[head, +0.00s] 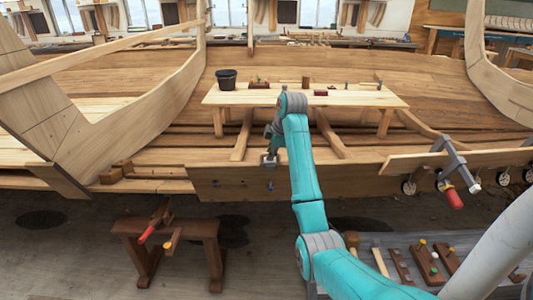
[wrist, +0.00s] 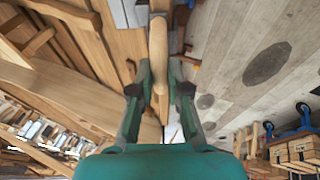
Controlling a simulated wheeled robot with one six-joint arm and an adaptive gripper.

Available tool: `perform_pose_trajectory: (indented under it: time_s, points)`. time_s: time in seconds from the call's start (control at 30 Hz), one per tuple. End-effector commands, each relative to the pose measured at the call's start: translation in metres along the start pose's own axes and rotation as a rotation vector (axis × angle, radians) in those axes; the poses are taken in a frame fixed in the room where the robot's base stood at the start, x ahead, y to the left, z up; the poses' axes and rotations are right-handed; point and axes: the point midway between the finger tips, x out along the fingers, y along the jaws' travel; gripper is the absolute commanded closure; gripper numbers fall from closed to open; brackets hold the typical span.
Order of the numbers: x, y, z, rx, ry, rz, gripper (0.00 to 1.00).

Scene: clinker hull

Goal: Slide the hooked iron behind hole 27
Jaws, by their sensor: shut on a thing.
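My gripper (head: 268,158) is at the upper edge of the hull's outer plank (head: 235,182) in the head view. In the wrist view my gripper (wrist: 160,88) is shut on a pale wooden handle (wrist: 158,48), which I take to be the hooked iron's. The handle runs up the picture between the fingers. The iron's hook is not clearly visible in either view. A small blue mark (head: 270,185) shows on the plank just below my gripper. No hole number can be read, so I cannot tell which hole is 27.
A bench (head: 350,98) inside the hull carries a dark bucket (head: 226,79) and small tools. A clamp (head: 450,165) with a red handle grips the plank at right. A brown trestle (head: 190,228) stands below left. The floor between trestle and arm is clear.

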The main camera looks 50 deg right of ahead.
Motion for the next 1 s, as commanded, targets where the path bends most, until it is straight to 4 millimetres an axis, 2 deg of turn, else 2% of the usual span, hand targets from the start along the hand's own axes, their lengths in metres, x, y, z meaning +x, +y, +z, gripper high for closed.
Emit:
perform_pose_trajectory:
  time_s: [0.77,0.8,0.9,1.0]
  points:
    - [-0.0029,0.0004,0.0013,0.000,-0.001,0.001,1.00]
    - [-0.0030,0.0004,0.0012,0.000,0.000,0.001,0.77]
    - [-0.0030,0.0004,0.0011,0.000,0.000,0.001,0.55]
    - [-0.0027,0.0003,0.0011,0.000,0.000,0.001,0.55]
